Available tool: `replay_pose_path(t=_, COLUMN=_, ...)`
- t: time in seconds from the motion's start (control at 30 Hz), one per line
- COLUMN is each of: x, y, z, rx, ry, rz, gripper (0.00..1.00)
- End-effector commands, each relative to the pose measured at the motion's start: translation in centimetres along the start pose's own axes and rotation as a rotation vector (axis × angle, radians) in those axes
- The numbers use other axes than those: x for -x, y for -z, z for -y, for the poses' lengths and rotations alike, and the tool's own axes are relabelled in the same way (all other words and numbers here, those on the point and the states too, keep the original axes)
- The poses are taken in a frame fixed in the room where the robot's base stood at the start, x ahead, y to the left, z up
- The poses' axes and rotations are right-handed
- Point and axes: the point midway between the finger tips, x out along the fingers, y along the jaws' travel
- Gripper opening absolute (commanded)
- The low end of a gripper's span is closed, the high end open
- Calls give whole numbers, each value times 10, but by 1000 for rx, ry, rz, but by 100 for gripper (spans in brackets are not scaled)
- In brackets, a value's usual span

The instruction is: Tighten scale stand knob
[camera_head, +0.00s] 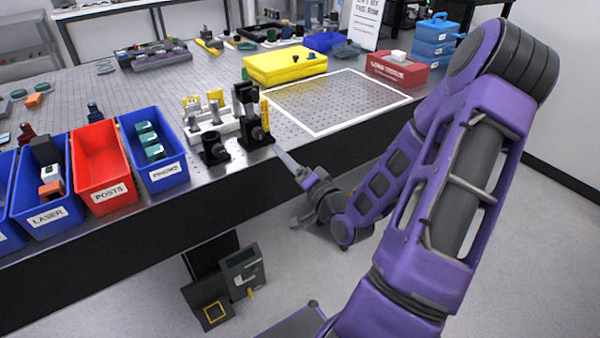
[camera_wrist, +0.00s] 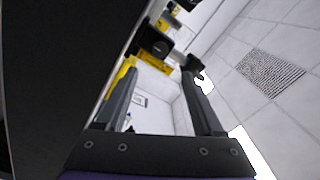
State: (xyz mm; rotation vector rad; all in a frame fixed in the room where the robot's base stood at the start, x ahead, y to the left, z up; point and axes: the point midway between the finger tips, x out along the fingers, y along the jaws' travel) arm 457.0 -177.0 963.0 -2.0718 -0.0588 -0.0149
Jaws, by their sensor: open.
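A black stand (camera_head: 250,118) with a narrow yellow scale (camera_head: 265,113) stands at the front edge of the optical table. My gripper (camera_head: 283,158) is just to the right of and below the stand, beyond the table's front edge, and appears apart from it. In the wrist view my gripper (camera_wrist: 158,78) has its two fingers spread with nothing between the tips. A black block (camera_wrist: 155,41) and a yellow strip (camera_wrist: 153,62), likely part of the stand, show beyond the left finger. I cannot clearly make out the stand's knob.
Dark mounts (camera_head: 213,147) and a white rack (camera_head: 205,125) stand close left of the scale stand. Blue bin (camera_head: 170,180) and red posts bin (camera_head: 100,190) line the front edge. A white-outlined area (camera_head: 340,105) behind is clear. A yellow case (camera_head: 285,66) lies farther back.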

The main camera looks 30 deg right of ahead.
Motion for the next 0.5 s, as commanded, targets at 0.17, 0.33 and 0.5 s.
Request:
replay_pose_path(t=0.17, x=33, y=4, z=5, rx=-4, ry=-3, rz=-1, gripper=69)
replay_pose_path(t=0.33, x=46, y=3, z=3, rx=-3, ry=-2, rz=0, gripper=69)
replay_pose_path(t=0.5, x=53, y=1, z=1, rx=-2, ry=-1, rz=1, gripper=69)
